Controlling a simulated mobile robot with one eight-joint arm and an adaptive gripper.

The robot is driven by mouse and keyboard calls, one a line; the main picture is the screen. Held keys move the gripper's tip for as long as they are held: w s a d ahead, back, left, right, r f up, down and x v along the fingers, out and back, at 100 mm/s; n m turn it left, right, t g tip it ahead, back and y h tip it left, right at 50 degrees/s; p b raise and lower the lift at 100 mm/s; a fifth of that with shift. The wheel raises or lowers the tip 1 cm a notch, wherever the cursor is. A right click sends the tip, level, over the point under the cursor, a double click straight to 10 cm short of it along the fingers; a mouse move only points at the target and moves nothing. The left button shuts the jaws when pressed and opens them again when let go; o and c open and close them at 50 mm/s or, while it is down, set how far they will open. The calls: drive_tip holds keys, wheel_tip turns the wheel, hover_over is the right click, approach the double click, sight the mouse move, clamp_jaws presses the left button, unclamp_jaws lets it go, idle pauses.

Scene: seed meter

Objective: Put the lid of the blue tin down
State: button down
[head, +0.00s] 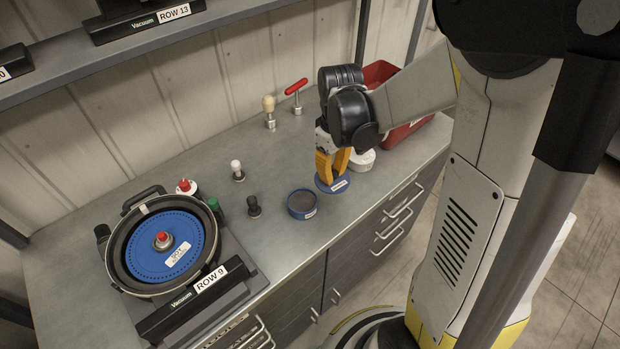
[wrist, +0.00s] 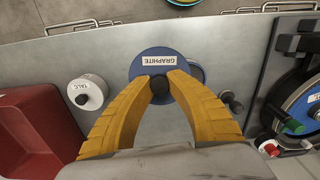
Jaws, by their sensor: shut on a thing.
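My gripper (head: 332,172) has its yellow fingers shut on the black knob of the round blue lid (head: 341,185). In the wrist view the lid (wrist: 150,66) is labelled GRAPHITE, and the fingers meet at its knob. The lid looks level and close to the counter; whether it touches is hard to tell. The blue tin (head: 301,205) stands open just left of the lid, with dark contents showing. In the wrist view the tin (wrist: 198,72) is mostly hidden behind the lid.
A white tin labelled TALC (wrist: 88,92) and a red bin (wrist: 35,130) stand on the other side of the lid. A small black knob (head: 254,207) stands left of the blue tin. The seed meter (head: 185,260) fills the left. The counter's front edge is close.

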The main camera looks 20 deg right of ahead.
sight(348, 178)
drive_tip(key=d, duration=0.1)
drive_tip(key=s+d+r, duration=0.1)
drive_tip(key=d, duration=0.1)
drive_tip(key=shift+s+d+r, duration=0.2)
drive_tip(key=shift+d+r, duration=0.2)
drive_tip(key=s+d+f+b, duration=0.2)
drive_tip(key=d+f+b, duration=0.1)
drive_tip(key=d+b, duration=0.5)
drive_tip(key=shift+n, duration=0.5)
drive_tip(key=w+a+f, duration=0.2)
drive_tip(key=w+a+f+b, duration=0.1)
drive_tip(key=w+a+f, duration=0.1)
drive_tip(key=w, duration=0.1)
drive_tip(key=w+a+f+b, duration=0.1)
drive_tip(key=w+a+f, duration=0.1)
drive_tip(key=w+a, duration=0.1)
drive_tip(key=shift+f, duration=0.15)
drive_tip(key=shift+f+b, duration=1.15)
drive_tip(key=shift+f, duration=0.8)
drive_tip(key=shift+f, duration=0.15)
drive_tip(key=c, duration=1.4)
unclamp_jaws()
